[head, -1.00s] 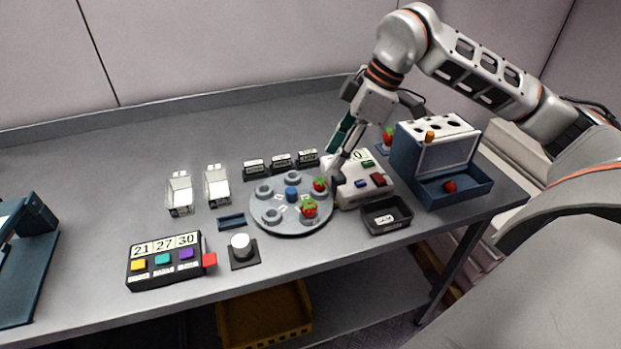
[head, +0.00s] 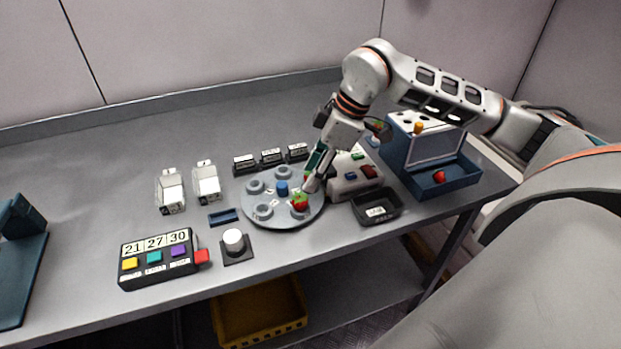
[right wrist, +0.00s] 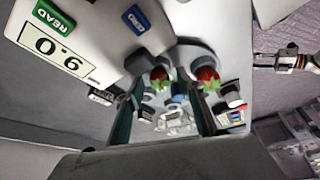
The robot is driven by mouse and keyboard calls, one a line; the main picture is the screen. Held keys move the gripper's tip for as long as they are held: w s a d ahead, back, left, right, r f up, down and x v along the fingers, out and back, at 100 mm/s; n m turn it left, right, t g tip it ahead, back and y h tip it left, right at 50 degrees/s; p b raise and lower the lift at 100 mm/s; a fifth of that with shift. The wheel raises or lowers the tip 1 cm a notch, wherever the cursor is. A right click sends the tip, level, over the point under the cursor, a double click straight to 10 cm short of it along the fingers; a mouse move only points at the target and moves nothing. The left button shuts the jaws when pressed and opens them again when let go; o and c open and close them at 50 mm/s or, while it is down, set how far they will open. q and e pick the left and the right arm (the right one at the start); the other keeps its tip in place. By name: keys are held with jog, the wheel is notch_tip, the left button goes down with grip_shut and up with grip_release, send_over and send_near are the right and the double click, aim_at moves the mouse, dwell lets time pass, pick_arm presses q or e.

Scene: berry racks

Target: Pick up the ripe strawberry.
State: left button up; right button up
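A red strawberry with green leaves (head: 299,203) sits at the front of the round grey turntable (head: 283,222). A second strawberry (head: 306,179) on the turntable's right side is mostly hidden by my right gripper (head: 312,183), which points down beside it. In the right wrist view my right gripper (right wrist: 160,112) has its fingers spread, with nothing held between them. Two red strawberries show past the fingers, one (right wrist: 160,75) ahead of the gap and one (right wrist: 208,78) near the right finger. My left gripper cannot be clearly made out.
A white scale with buttons (head: 343,187) stands close right of the gripper. A black tray (head: 377,215) is in front of it. A blue bin (head: 452,183) holds another strawberry (head: 439,177). A black numbered button box (head: 158,262) stands at front left. The table's back left is clear.

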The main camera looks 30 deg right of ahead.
jog(key=c, duration=0.5)
jog(key=shift+r, duration=0.1)
